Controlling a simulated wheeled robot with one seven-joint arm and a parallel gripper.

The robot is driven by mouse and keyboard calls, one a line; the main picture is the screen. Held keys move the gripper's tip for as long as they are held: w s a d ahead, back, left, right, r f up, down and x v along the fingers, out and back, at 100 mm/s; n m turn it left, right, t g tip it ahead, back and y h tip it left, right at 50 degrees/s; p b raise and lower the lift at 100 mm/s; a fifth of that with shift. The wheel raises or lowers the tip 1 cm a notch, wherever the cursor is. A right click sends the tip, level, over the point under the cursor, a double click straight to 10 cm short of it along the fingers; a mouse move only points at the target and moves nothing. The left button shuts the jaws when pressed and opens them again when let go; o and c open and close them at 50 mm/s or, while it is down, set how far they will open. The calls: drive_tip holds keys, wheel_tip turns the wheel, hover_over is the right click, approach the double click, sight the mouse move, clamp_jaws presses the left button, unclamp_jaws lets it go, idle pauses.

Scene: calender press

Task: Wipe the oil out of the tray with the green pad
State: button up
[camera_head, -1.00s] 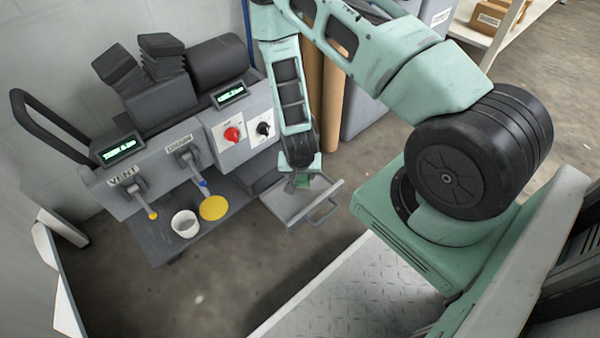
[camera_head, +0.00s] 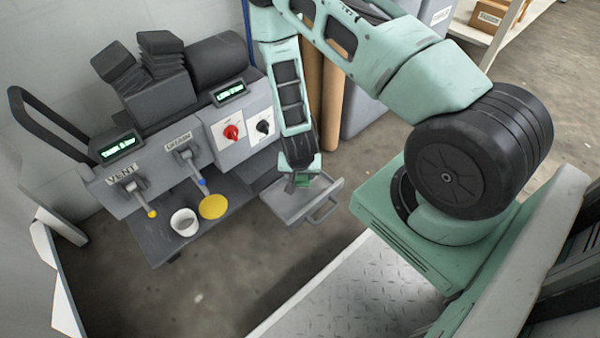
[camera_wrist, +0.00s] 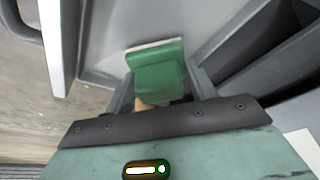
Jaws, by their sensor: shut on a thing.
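The tray (camera_head: 283,206) is a grey, shallow pull-out tray with a bar handle, at the lower right of the machine in the head view. My gripper (camera_head: 302,181) reaches down over the tray. In the wrist view my gripper (camera_wrist: 158,100) is shut on the green pad (camera_wrist: 157,70). The pad has a pale strip along its far edge and lies over the grey tray floor (camera_wrist: 108,40). I cannot tell whether the pad touches the floor. I cannot make out oil on the visible part of the tray.
The grey machine carries a VENT lever (camera_head: 137,190), a second lever (camera_head: 191,163), a red knob (camera_head: 231,132) and a black knob (camera_head: 262,127). A white cup (camera_head: 184,223) and a yellow disc (camera_head: 213,206) are on the dark shelf left of the tray. Brown rolls (camera_head: 333,105) stand behind my arm.

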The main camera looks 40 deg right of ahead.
drive_tip(key=shift+d+p, duration=0.55)
drive_tip(key=shift+d, duration=1.25)
drive_tip(key=shift+f, duration=0.1)
drive_tip(key=shift+a+p, duration=0.65)
drive_tip(key=shift+a, duration=1.15)
wheel_tip(320, 180, up, 6)
drive_tip(key=p, duration=0.5)
drive_tip(key=shift+p, duration=0.3)
drive_tip(key=shift+r+p, duration=1.25)
drive_tip(key=shift+r, duration=0.35)
